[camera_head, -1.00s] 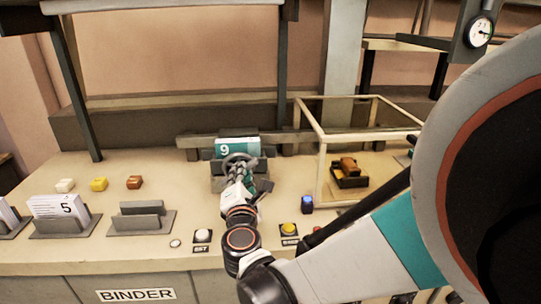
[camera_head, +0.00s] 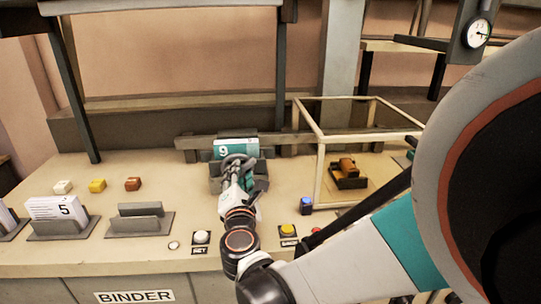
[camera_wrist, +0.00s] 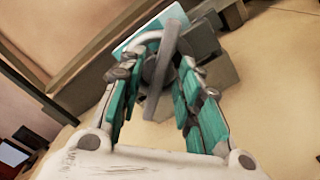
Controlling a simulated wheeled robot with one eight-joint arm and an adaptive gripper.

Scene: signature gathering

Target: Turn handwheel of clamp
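The clamp (camera_head: 217,178) stands on the bench with a teal and white "9" block (camera_head: 236,148) behind its grey handwheel (camera_head: 237,158). In the wrist view, the handwheel (camera_wrist: 165,50) shows as a rim and a bar between and beyond my fingertips. My gripper (camera_head: 240,173) is at the front of the wheel, its white and teal fingers pointing at it. In the wrist view, my gripper (camera_wrist: 157,75) has its fingers spread, with a gap between them. I cannot tell whether a finger touches the rim.
A glass-like framed case (camera_head: 320,165) stands right of the clamp. A grey holder (camera_head: 140,220) and a "5" card stand (camera_head: 62,228) are to the left. A white button (camera_head: 201,237) and a yellow button (camera_head: 288,229) are at the front edge.

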